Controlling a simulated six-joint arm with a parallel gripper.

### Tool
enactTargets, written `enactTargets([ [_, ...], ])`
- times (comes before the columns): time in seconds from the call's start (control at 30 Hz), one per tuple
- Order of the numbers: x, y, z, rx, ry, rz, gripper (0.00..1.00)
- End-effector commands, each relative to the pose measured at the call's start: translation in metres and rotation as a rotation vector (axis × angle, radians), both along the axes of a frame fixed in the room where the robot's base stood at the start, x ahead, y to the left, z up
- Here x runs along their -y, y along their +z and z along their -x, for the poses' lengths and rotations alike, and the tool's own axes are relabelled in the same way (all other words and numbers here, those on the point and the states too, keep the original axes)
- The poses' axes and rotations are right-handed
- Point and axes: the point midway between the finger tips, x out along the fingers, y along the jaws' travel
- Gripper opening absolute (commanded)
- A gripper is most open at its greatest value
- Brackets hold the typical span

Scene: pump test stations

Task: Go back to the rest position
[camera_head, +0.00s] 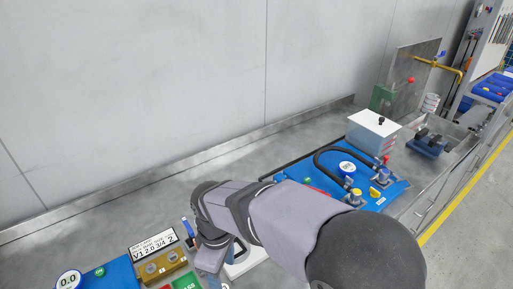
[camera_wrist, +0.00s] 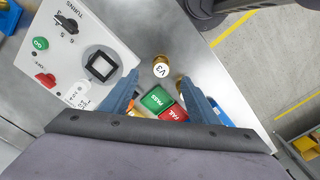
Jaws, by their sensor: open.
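My gripper (camera_wrist: 160,82) is open in the wrist view, with its two blue fingers apart and nothing held between them. It points down over the bench at a small brass part with a round white top marked V3 (camera_wrist: 161,68), which shows beyond and between the fingertips. A green PASS pad (camera_wrist: 155,100) and a red FAIL pad (camera_wrist: 172,114) show between the fingers. In the head view my arm reaches from the lower right and hides much of the station under it. I cannot tell how far above the bench the fingertips are.
A white panel (camera_wrist: 72,50) with a TURNS knob, a green GO button and a square black-rimmed socket lies left of the fingers. The head view shows a blue pump station (camera_head: 395,190) with a black hose, a white box (camera_head: 372,132) and the wall (camera_head: 130,90) behind.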

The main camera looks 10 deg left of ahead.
Motion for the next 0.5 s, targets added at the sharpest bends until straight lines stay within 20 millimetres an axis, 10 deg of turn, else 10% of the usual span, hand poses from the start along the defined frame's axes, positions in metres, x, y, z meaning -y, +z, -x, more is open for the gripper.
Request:
enactTargets([
  [0.2, 0.129, -0.003, -0.028, 0.0, -0.546, 0.0, 0.55],
  [0.5, 0.256, -0.017, 0.007, -0.001, -1.185, 0.001, 0.55],
])
